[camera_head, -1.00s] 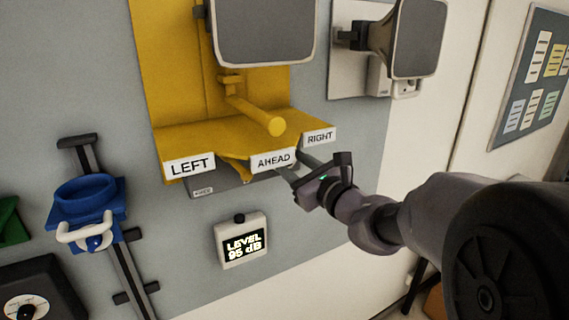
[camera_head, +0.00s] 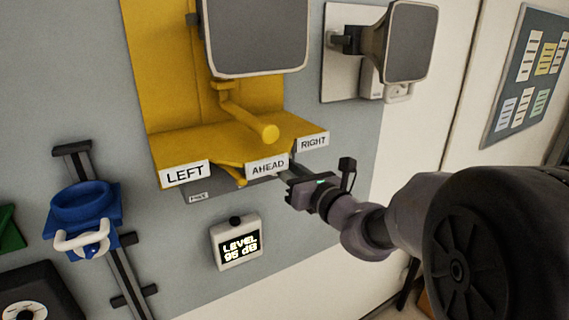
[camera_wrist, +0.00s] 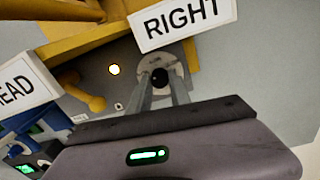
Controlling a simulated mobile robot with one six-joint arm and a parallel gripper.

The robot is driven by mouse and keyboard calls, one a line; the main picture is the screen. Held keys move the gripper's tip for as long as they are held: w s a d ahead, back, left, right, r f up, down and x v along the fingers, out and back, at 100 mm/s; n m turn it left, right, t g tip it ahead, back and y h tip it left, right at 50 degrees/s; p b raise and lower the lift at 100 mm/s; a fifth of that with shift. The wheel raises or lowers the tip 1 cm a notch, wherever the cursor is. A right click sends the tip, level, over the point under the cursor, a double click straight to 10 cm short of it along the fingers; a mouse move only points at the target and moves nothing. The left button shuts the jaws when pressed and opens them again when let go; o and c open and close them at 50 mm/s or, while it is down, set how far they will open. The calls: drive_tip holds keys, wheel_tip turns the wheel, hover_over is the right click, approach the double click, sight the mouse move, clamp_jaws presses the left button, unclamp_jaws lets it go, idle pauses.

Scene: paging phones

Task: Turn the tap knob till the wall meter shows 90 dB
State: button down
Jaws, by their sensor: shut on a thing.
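The wall meter (camera_head: 238,244) is a pale box with a dark screen that reads "LEVEL 95 dB" in the head view. In the wrist view, the tap knob (camera_wrist: 160,77) is small and dark, in front of a round grey plate under the RIGHT label. My gripper (camera_wrist: 162,88) has its two fingers on either side of the knob and is shut on it. In the head view, my gripper (camera_head: 285,178) reaches under the yellow shelf beside the AHEAD label, and the knob is hidden there.
The yellow shelf (camera_head: 215,143) with LEFT, AHEAD and RIGHT labels overhangs my gripper, with a grey horn speaker (camera_head: 258,35) above. A blue bracket (camera_head: 83,205) on a rail stands at left. The wall right of the meter is clear.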

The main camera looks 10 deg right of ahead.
drive_tip(key=shift+m+p, duration=2.65)
drive_tip(key=shift+m, duration=1.05)
drive_tip(key=c, duration=1.2)
unclamp_jaws()
